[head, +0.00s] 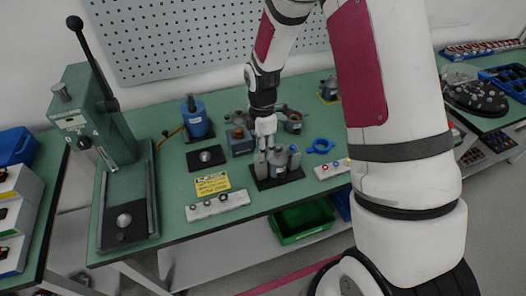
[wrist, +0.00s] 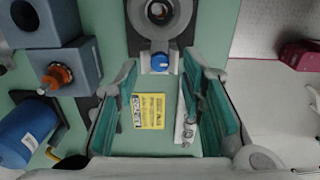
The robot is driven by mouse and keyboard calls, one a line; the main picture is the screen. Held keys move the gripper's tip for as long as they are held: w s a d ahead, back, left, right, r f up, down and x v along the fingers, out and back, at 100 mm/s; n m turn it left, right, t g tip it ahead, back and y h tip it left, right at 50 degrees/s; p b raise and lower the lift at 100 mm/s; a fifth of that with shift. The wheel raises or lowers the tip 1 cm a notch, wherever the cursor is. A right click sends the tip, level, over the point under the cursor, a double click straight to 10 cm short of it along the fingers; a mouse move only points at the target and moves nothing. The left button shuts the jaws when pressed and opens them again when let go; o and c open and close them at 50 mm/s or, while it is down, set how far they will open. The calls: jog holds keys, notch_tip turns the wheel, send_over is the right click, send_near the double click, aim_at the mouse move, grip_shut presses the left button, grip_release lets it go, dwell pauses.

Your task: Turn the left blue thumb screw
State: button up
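A blue thumb screw (wrist: 159,62) shows in the wrist view at the near side of a grey round stator fixture (wrist: 160,18). The fixture also shows in the head view (head: 281,163), on a black base plate on the green table. My gripper (wrist: 161,75) is open, with its teal finger pads to the left and right of the screw. A gap shows on both sides, and I see no contact. In the head view my gripper (head: 268,158) points down at the fixture and partly hides it.
A yellow label (head: 212,184) and a white button strip (head: 217,205) lie left of the fixture. A blue motor (head: 196,118) and a grey block (head: 240,140) stand behind. A blue ring (head: 320,146) lies to the right. A tall green press (head: 100,140) stands far left.

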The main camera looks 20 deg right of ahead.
jog(key=shift+f, duration=1.35)
grip_shut()
jog(key=m, duration=0.5)
jog(key=shift+m, duration=0.4)
jog(key=m, duration=0.4)
jog(key=shift+m, duration=0.3)
